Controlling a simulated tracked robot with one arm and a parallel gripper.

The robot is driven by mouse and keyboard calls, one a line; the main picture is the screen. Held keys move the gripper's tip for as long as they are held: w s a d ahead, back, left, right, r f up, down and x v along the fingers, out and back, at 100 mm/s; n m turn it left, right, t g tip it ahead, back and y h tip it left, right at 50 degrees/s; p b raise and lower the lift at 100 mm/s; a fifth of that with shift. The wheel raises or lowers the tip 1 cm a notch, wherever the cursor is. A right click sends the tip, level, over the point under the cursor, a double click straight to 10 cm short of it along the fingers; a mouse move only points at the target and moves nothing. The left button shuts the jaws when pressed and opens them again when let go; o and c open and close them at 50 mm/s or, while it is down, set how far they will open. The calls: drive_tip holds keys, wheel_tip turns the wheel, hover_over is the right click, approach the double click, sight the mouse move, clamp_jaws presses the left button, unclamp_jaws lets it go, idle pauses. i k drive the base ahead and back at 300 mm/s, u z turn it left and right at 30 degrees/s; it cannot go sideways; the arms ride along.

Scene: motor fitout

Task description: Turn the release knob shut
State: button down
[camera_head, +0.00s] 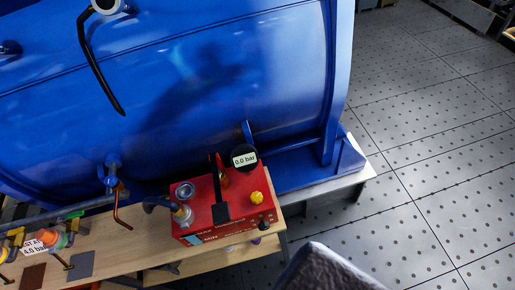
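A red pump box (217,207) sits on a wooden bench in front of the big blue tank. A yellow lobed knob (256,197) is on its top right. A small black knob (264,221) is on its front right edge. No readable label shows which is the release knob, and I cannot tell how far either is turned. A round black gauge (244,157) behind the box reads 0.0 bar. A dark grey block at the bottom edge, seemingly part of my gripper (327,270), is below and right of the box, apart from it. Its fingers cannot be made out.
The blue tank (190,80) fills the upper left. The wooden bench (140,245) carries a pipe, colored valves (60,235) and a tag reading 4.0 bar at left. A bent copper pipe (122,207) hangs from the tank. Open tiled floor (430,150) lies at right.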

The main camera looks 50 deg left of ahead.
sight(256, 197)
drive_tip(key=z, duration=0.4)
drive_tip(key=k, duration=1.25)
drive_tip(key=u, duration=1.15)
